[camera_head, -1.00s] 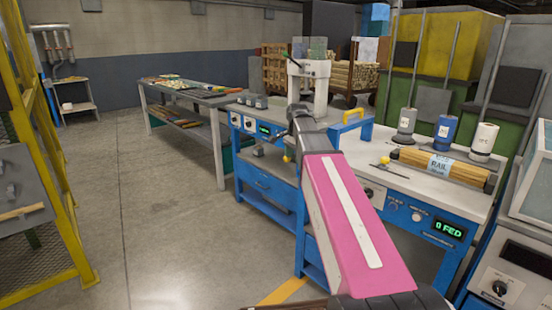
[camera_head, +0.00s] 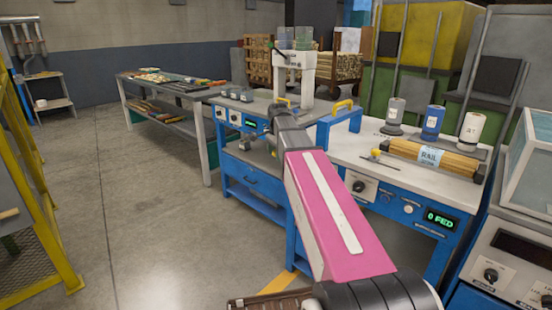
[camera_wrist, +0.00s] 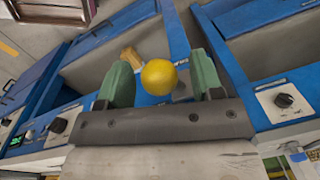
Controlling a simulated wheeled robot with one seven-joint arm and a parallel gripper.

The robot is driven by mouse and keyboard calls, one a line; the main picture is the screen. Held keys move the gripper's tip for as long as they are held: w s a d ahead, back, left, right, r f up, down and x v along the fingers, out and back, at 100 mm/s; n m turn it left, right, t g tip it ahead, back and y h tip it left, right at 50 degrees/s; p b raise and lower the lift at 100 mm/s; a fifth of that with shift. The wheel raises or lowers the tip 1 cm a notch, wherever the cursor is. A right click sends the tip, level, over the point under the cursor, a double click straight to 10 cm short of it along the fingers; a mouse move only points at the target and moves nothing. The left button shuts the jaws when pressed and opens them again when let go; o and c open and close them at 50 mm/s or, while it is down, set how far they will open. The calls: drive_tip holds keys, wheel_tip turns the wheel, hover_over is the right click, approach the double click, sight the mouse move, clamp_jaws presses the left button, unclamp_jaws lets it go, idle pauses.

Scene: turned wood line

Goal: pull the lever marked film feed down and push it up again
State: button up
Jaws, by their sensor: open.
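A round yellow knob (camera_wrist: 159,77) shows between my gripper's two green fingers in the wrist view, with a gap on each side. It looks like the ball end of a lever; its shaft and any film feed marking cannot be made out. My gripper (camera_wrist: 163,82) is open and holds nothing. In the head view a small yellow ball (camera_head: 275,153) shows at the front of the blue bench, just below the end of my arm. My fingers are mostly hidden there.
Beside my arm stands a blue bench unit with a green FED display (camera_head: 440,218), a black dial (camera_head: 359,187) and a wrapped rail bundle (camera_head: 432,157). A grey control box (camera_head: 505,265) is at lower right. The concrete floor (camera_head: 140,210) at left is clear.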

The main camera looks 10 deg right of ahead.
drive_tip(key=shift+f, duration=1.05)
clamp_jaws()
drive_tip(key=shift+a+f, duration=0.1)
wheel_tip(320, 180, down, 11)
drive_tip(key=w+d+t+h, duration=0.1)
drive_tip(key=t+h, duration=0.5)
drive_tip(key=h, duration=0.2)
drive_tip(key=shift+r, duration=0.2)
drive_tip(key=shift+d, duration=0.2)
